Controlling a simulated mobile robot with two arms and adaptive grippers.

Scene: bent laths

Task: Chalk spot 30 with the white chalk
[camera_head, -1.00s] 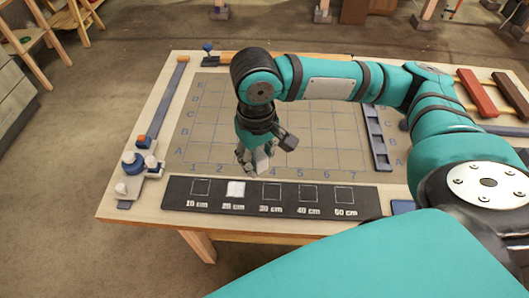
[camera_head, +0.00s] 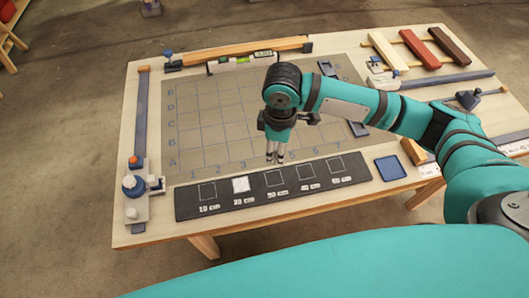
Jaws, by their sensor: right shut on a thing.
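The dark board (camera_head: 340,183) lies along the table's front edge with a row of outlined square spots. Spot 30 (camera_head: 276,178) is the middle square and shows as a dark, unfilled outline. Spot 20 (camera_head: 240,185) to its left is filled white. My right gripper (camera_head: 276,159) points down just behind and above spot 30, its fingers close together. It is shut on the white chalk, which is mostly hidden between the fingers; only a pale bit shows at the tips. Whether it touches the board I cannot tell. My left gripper is not in view.
A gridded mat (camera_head: 215,125) lies behind the board. A blue tray (camera_head: 390,168) is at its right. A blue rail with a white-and-blue fixture (camera_head: 135,190) stands at the left. A level (camera_head: 240,60) and a wooden lath (camera_head: 235,51) lie at the back; coloured blocks (camera_head: 420,48) at back right.

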